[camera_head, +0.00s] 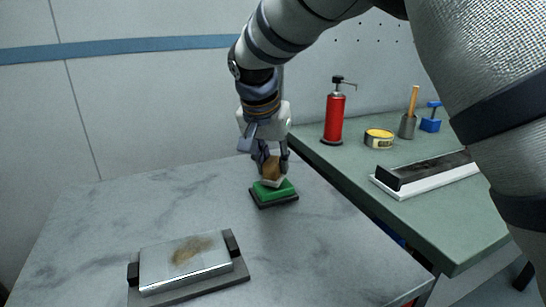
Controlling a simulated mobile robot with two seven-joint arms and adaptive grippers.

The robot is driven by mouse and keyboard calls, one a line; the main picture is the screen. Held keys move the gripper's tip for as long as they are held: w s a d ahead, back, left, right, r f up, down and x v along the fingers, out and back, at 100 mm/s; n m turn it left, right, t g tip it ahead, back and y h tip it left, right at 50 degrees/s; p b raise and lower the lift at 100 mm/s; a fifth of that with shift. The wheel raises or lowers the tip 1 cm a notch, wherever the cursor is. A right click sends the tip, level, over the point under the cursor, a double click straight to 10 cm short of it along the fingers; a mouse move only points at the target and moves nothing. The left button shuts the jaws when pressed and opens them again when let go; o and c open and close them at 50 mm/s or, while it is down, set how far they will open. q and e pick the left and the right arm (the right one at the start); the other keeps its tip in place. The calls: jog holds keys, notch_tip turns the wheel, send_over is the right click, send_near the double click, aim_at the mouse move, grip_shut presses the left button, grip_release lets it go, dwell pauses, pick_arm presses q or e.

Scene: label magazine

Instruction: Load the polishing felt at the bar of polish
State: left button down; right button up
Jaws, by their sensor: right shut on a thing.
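The green bar of polish (286,192) sits on a dark base in the middle of the grey marbled table. My right gripper (270,167) is shut on the polishing felt (273,171), a small brown block with a pale underside. The felt is right at the top of the green bar; I cannot tell whether it touches or hovers just above. A shiny metal plate (185,262) with a brown stain on top lies between two dark end blocks at the front left. My left gripper is not in view.
A green side bench (440,222) on the right holds a red pump can (334,116), a yellow tin (379,138), a grey pot with a wooden handle (408,126), a blue object (430,124) and a black bar on a white base (400,189). The table's left side is clear.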

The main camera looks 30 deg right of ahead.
aim_at(273, 160)
jog(key=shift+f, duration=0.65)
dwell(1.9)
jog(key=shift+r+p, duration=0.35)
jog(key=shift+r, duration=3.25)
